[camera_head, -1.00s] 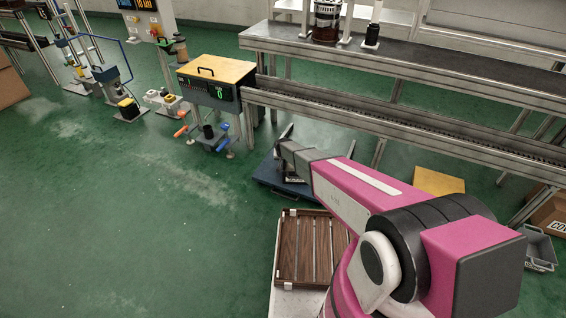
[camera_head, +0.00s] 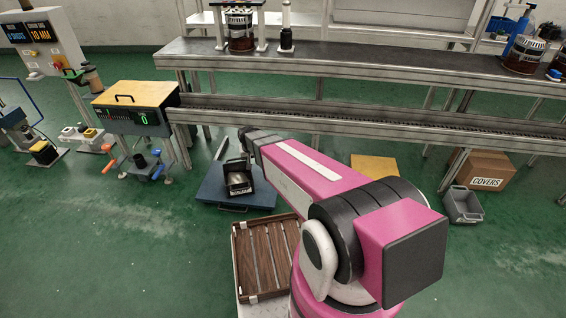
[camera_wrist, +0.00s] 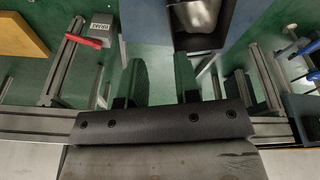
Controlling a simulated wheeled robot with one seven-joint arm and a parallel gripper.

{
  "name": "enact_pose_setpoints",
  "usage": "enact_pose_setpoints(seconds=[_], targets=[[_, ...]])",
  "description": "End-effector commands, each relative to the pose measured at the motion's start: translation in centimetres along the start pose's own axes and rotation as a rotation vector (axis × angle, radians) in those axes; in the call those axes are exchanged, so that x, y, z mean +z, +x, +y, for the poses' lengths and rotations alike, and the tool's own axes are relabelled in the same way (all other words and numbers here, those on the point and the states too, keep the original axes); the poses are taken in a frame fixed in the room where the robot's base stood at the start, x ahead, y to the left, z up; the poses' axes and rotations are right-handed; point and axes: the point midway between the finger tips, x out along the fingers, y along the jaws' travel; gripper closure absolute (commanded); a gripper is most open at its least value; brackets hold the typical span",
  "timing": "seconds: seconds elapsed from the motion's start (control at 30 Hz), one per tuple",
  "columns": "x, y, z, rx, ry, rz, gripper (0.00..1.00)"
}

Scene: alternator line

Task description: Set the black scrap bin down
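The black scrap bin (camera_head: 238,188) is on a blue flat platform (camera_head: 207,192) on the floor, with shiny metal inside it. In the wrist view the bin (camera_wrist: 228,22) shows at the top, cut by the picture edge. My gripper (camera_wrist: 160,72) has its two fingers apart with green floor visible between them. The bin lies beyond the fingertips, closest to the right finger, and is not between the fingers. Whether that finger touches it I cannot tell. In the head view my forearm reaches over the platform and the fingers cannot be made out.
A wooden slatted tray (camera_head: 266,262) is close in front of the platform. A conveyor frame (camera_head: 330,112) runs behind it. A grey bin (camera_head: 464,206) and a covers box (camera_head: 487,172) are to the right. A machine with a yellow lid (camera_head: 135,95) stands left. Open floor lies at the front left.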

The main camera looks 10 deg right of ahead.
Motion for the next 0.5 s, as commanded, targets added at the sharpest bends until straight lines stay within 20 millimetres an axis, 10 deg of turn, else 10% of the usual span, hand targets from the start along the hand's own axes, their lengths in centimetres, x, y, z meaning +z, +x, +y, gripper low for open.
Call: enact_pose_setpoints(seconds=[0.2,0.5], targets=[[10.5,-11.2,9.2,-0.013,0.015,-0.129,0.70],[16.0,-16.4,12.8,-0.041,0.011,-0.208,0.70]])
